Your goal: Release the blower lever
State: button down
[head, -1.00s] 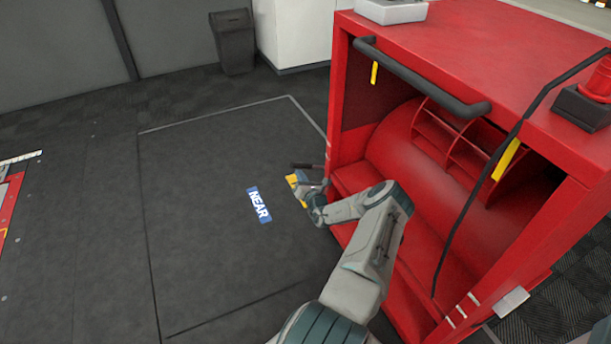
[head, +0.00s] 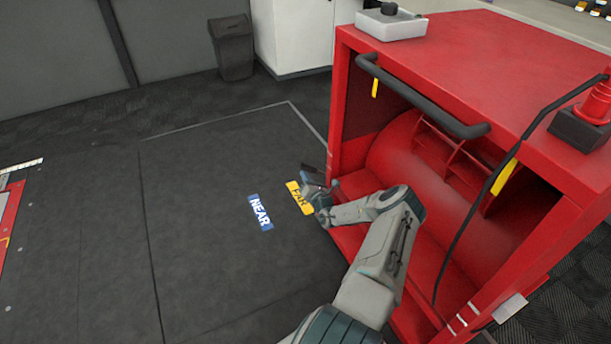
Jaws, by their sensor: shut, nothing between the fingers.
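The blower is a large red housing (head: 490,50) at the right, with a dark bar handle (head: 420,95) across its open front and a red rounded drum inside. My gripper (head: 313,182) is small in view at the blower's left front edge, low near the floor. Its fingers look shut, with nothing seen held. A dark flat piece (head: 312,172) shows at the gripper's end. I cannot tell whether it is the blower lever or part of my gripper, or whether they touch. The lever is not clearly visible elsewhere.
A blue NEAR label (head: 260,212) and a yellow FAR label (head: 299,198) lie on the dark floor. A black cable (head: 480,190) hangs across the blower front. A grey bin (head: 232,48) stands at the back.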

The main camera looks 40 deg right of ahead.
jog(key=shift+d+r, duration=0.15)
jog(key=shift+d, duration=0.15)
jog(key=s+a+f+p, duration=0.1)
jog(key=s+a, duration=0.1)
jog(key=s, duration=0.3)
jog(key=s+a+f+p, duration=0.2)
jog(key=s+a, duration=0.1)
jog(key=s, duration=0.2)
jog(key=shift+s+f, duration=0.15)
jog(key=shift+f, duration=0.15)
jog(key=shift+r, duration=0.1)
